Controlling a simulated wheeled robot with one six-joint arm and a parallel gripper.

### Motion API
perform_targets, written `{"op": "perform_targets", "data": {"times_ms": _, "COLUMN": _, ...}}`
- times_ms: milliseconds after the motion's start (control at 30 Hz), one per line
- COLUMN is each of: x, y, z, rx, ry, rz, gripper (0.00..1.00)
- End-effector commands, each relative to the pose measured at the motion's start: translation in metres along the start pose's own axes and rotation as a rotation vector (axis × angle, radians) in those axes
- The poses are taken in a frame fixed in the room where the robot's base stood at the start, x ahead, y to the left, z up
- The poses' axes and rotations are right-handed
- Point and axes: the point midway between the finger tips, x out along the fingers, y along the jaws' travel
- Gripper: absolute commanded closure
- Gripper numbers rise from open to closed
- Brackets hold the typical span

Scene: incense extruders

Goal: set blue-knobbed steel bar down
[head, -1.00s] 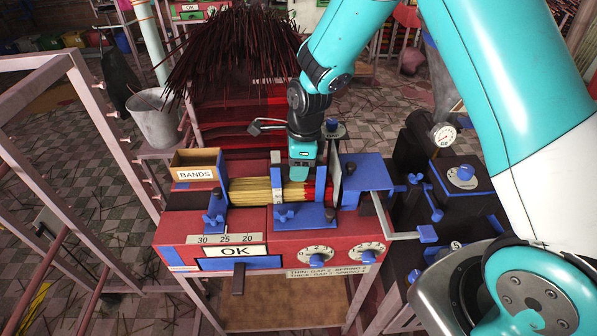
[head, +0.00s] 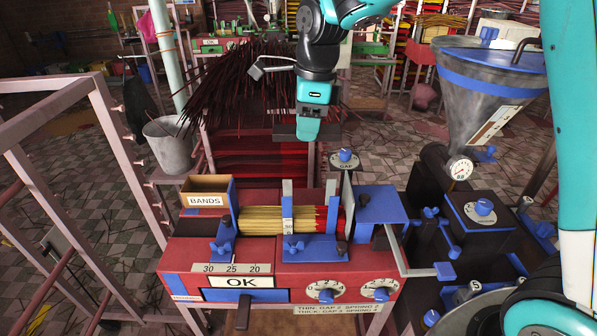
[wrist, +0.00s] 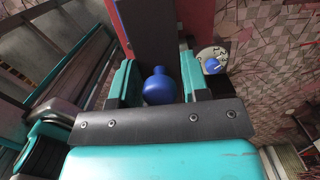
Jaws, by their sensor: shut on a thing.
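My gripper (head: 308,130) is up in the air behind the red OK machine (head: 200,258), higher than its stick trough. It is shut on the blue knob (wrist: 158,88), which shows between the two teal jaws in the wrist view. A dark steel bar (head: 284,132) hangs level at the jaws in the head view, apart from the machine. The knob is hidden behind the jaws there. In the trough lies a bundle of yellow and red-tipped sticks (head: 262,221), between upright plates.
A BANDS box (head: 207,200) stands at the trough's left end. A GAP dial (head: 344,158) is behind it. A blue-topped plate (head: 380,204) and a dark extruder with a hopper (head: 488,100) are on the right. Dark sticks (head: 225,95) spread behind at left.

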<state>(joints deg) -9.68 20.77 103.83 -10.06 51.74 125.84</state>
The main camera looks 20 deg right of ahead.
Motion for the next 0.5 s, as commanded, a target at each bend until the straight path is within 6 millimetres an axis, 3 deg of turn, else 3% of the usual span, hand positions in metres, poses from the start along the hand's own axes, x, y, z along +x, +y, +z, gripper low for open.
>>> {"op": "perform_targets", "data": {"times_ms": 300, "x": 0.038, "y": -0.063, "z": 0.05, "rx": -0.003, "ry": -0.004, "rz": 0.0, "gripper": 1.0}}
{"op": "perform_targets", "data": {"times_ms": 500, "x": 0.05, "y": -0.082, "z": 0.067, "rx": -0.003, "ry": -0.001, "rz": -0.003, "gripper": 1.0}}
